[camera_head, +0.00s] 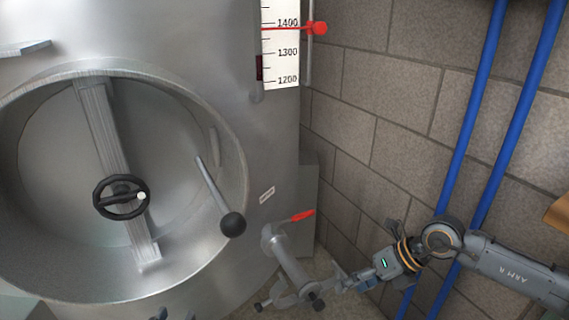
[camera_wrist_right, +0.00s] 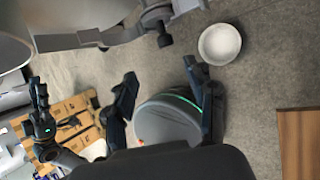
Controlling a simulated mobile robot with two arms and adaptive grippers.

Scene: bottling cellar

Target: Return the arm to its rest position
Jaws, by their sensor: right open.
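My right arm (camera_head: 510,272) comes in from the lower right. Its gripper (camera_head: 345,282) is beside the steel outlet valve with a red handle (camera_head: 302,216), low on the tank. In the right wrist view the right gripper (camera_wrist_right: 160,70) has its two fingers apart, with nothing held between them. The valve's steel fitting (camera_wrist_right: 150,22) shows beyond the fingertips, apart from them. My left gripper (camera_head: 176,316) is barely visible at the bottom edge of the head view. It also shows at the left of the wrist view (camera_wrist_right: 40,100), too small to tell its opening.
The steel tank (camera_head: 275,150) has a round manway door with a black handwheel (camera_head: 120,197) and a ball-ended lever (camera_head: 232,224). Blue pipes (camera_head: 470,130) run along the block wall. A white bowl (camera_wrist_right: 220,44) is on the floor; wooden pallets (camera_wrist_right: 75,108) are at left.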

